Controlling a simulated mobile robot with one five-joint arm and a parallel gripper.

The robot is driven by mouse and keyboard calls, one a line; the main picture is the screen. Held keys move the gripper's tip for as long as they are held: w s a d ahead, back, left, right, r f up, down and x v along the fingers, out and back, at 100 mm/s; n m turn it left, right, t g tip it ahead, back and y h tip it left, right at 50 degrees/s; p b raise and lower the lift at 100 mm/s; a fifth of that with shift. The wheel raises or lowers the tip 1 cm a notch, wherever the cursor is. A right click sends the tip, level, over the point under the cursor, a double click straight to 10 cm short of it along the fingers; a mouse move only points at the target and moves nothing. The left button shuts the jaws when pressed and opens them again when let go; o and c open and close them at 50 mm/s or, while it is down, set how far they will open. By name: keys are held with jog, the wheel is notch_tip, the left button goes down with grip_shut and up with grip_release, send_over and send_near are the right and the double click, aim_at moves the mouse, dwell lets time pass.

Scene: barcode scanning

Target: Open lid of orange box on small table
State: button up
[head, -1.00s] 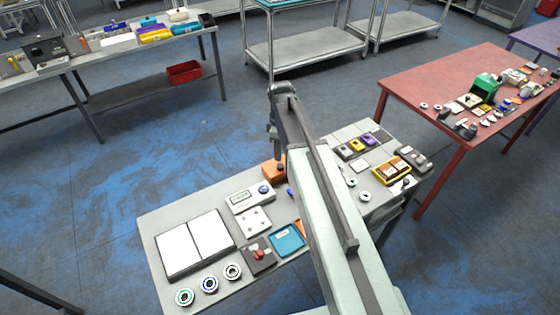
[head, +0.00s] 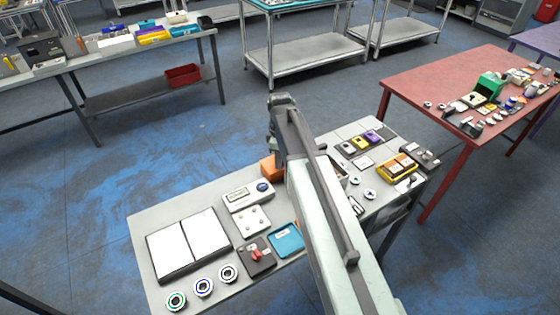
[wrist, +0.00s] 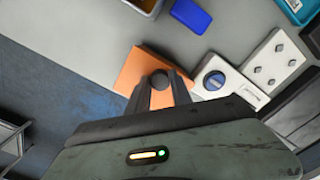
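The orange box (head: 270,168) sits near the far edge of the small grey table (head: 170,210) in the head view, partly hidden by my arm. In the wrist view its orange top (wrist: 135,72) shows, with a round dark knob (wrist: 160,79) on it. My gripper (wrist: 161,77) is over the box, its two dark fingers on either side of the knob. A gap shows between the fingers. I cannot tell whether they touch the knob. In the head view my gripper's end is mostly hidden by the arm.
A white device with a blue dial (wrist: 214,80) lies close beside the box. A blue block (wrist: 190,16) and an open bin (wrist: 145,5) are nearby. A white plate with several studs (head: 252,221) and a teal tray (head: 286,240) are also on the table. A red table (head: 420,85) stands right.

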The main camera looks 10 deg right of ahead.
grip_shut()
dwell(1.1)
